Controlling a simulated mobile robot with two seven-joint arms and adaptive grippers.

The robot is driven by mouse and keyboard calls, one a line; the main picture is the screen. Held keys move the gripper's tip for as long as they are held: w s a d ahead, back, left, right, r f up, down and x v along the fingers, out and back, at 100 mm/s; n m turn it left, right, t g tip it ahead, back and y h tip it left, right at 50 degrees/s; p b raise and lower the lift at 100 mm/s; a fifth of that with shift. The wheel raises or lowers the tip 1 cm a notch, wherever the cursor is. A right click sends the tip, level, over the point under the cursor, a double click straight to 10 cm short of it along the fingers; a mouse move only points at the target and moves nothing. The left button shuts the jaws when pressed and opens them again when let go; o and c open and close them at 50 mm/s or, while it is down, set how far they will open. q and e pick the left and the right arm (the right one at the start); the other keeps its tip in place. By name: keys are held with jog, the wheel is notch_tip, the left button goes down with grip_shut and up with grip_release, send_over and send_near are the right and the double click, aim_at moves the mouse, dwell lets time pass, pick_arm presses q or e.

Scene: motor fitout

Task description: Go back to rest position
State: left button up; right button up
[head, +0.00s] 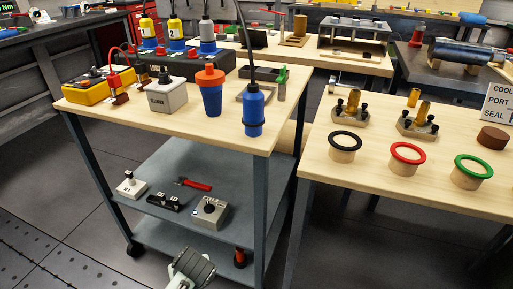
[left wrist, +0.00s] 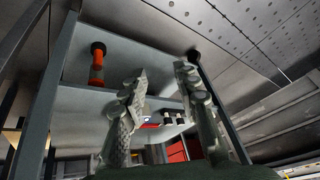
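My left gripper (head: 192,268) shows at the bottom of the head view, in front of the lower shelf of the cart. In the left wrist view its two fingers (left wrist: 160,100) stand apart with a gap between them, and nothing is held. Behind the fingers the cart shows upside down, with an orange and black object (left wrist: 97,65) at the left. My right gripper is not in view.
The wooden-topped cart (head: 120,116) carries blue and orange containers and a grey box (head: 167,95). Its lower shelf (head: 165,228) holds several small parts. A second wooden table (head: 340,178) with coloured rings stands right. Open floor (head: 60,215) lies left.

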pick_arm(q)
jog(key=a+r+m+y, duration=0.15)
jog(key=a+y, duration=0.25)
jog(key=a, duration=1.6)
jog(key=s+a+f+m+g+h, duration=0.1)
jog(key=s+a+f+m, duration=0.3)
jog(key=s+a+f, duration=0.4)
jog(key=s+a+f+m+h, duration=0.1)
jog(key=s+a+f+m, duration=0.4)
jog(key=f, duration=0.5)
jog(key=s+d+f+n+h, duration=0.1)
jog(key=d+f+n+h, duration=0.1)
jog(key=d, duration=0.9)
jog(key=s+d+f+n+g+h, duration=0.1)
jog(key=s+d+f+n+h, duration=0.1)
jog(key=d, duration=0.9)
jog(key=shift+s+d+f, duration=0.2)
jog(key=shift+d+f, duration=0.15)
jog(key=shift+f, duration=0.4)
jog(key=shift+w+d, duration=0.1)
